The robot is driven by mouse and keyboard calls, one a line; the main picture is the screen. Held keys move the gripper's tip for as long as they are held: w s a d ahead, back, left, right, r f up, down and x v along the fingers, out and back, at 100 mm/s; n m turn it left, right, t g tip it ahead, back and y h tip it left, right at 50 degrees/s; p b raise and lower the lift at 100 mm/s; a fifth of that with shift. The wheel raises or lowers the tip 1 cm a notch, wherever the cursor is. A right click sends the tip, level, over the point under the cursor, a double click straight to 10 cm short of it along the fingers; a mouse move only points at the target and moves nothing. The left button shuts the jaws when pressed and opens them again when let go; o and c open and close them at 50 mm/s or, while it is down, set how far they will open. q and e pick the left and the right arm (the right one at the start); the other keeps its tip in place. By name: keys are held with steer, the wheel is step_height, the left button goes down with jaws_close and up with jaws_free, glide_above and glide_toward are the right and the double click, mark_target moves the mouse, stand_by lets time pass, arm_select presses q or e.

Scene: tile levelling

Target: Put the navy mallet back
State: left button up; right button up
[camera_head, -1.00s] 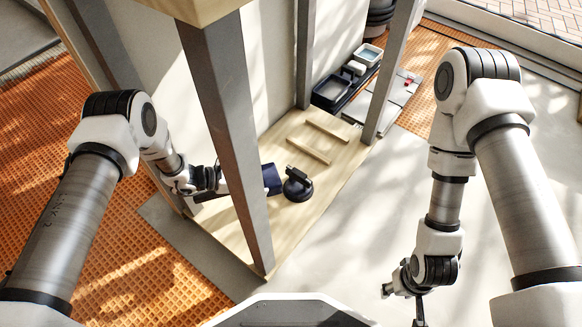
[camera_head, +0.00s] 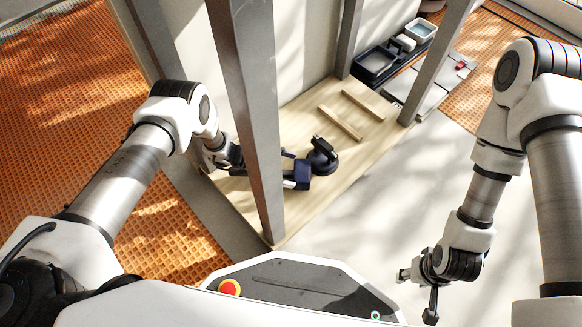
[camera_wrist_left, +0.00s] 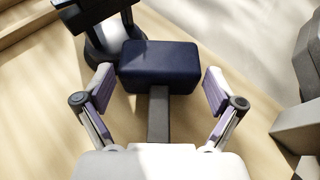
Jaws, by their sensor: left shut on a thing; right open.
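The navy mallet (camera_head: 302,174) has a dark blue block head and a grey handle. In the left wrist view its head (camera_wrist_left: 160,66) lies ahead of the fingers, and the handle runs back between them toward the palm. My left gripper (camera_head: 287,170) is shut on the mallet; in the left wrist view its purple-padded fingers (camera_wrist_left: 158,92) stand on either side of the handle. In the head view a grey post hides part of this gripper and the handle. Whether the mallet touches the board is unclear. My right gripper (camera_head: 416,296) is open and empty above the floor.
A black suction-cup tool (camera_head: 322,158) stands close beyond the mallet head on the wooden shelf board (camera_head: 300,112). Two wooden strips (camera_head: 340,123) lie farther back. Grey posts (camera_head: 250,110) frame the shelf. Dark trays (camera_head: 375,62) and grey tiles (camera_head: 445,82) lie beyond.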

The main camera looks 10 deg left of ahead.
stand_by(0.4)
arm_select(q)
steer(key=o, duration=1.2)
steer(key=shift+f, duration=0.1)
step_height(320, 180, up, 10)
steer(key=shift+r, duration=0.1)
